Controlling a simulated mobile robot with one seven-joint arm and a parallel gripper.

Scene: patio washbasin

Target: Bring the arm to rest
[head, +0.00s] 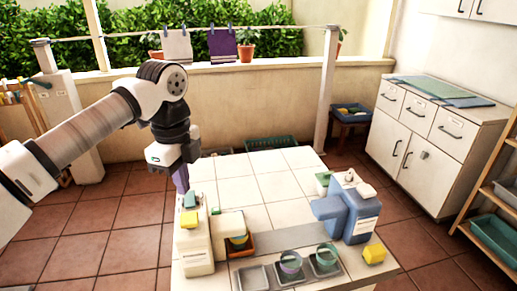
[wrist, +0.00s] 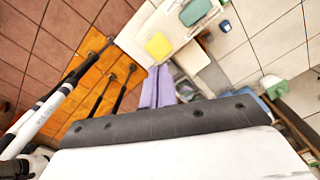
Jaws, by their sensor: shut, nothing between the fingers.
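My gripper (head: 181,183) hangs at the end of my arm near the left edge of the white tiled table (head: 262,185) in the head view. Its purple fingers point down, beside and behind a white block-like unit (head: 194,245) with a yellow piece (head: 188,219) and a green piece (head: 189,200) on top. In the wrist view the two purple fingers (wrist: 157,80) lie side by side, shut and empty. The yellow piece (wrist: 158,46) and the green piece (wrist: 195,12) show just beyond them.
A blue-and-white unit (head: 358,212) and a yellow object (head: 374,253) stand at the table's right. The table's middle is mostly clear. A white cabinet (head: 425,140) stands at right, a clothesline post (head: 326,95) behind.

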